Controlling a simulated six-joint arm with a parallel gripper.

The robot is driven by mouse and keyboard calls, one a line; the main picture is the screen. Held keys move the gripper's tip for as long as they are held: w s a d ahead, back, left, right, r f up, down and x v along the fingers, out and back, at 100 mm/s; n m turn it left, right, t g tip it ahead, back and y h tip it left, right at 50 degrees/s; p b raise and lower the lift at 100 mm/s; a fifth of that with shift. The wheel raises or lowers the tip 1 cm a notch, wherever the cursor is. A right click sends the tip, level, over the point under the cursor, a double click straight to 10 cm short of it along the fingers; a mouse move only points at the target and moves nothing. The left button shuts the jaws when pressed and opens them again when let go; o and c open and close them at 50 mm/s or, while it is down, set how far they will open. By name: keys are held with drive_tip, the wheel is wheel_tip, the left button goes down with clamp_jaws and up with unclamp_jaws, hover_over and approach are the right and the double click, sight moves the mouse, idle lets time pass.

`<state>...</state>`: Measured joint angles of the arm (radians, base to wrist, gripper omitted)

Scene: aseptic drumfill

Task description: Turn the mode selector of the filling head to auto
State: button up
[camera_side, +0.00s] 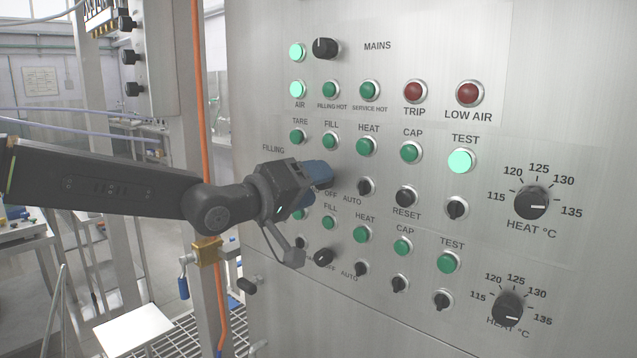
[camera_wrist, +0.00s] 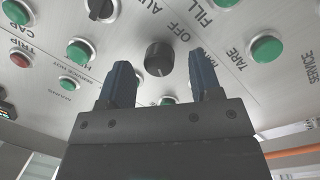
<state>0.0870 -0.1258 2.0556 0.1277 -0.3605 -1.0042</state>
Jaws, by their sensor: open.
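The mode selector is a dark round knob (camera_wrist: 158,58) on the steel panel, with OFF and part of AUTO printed beside it. In the wrist view it lies between the two blue fingers of my gripper (camera_wrist: 160,66), with a visible gap on each side. The fingers are open. In the side view my gripper (camera_side: 320,172) is close against the panel at the upper FILLING row, left of the OFF and AUTO labels. The fingers hide most of the knob there. I cannot make out where its pointer stands.
A similar lower selector (camera_side: 324,257) sits below my gripper. Small black switches (camera_side: 365,187) and green lamps (camera_side: 366,146) are close to the right. A HEAT dial (camera_side: 530,203) is farther right. An orange hose (camera_side: 203,110) runs vertically behind my wrist.

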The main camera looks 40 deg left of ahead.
drive_tip(key=shift+w+d, duration=0.15)
drive_tip(key=shift+w, duration=0.75)
drive_tip(key=c, duration=0.9)
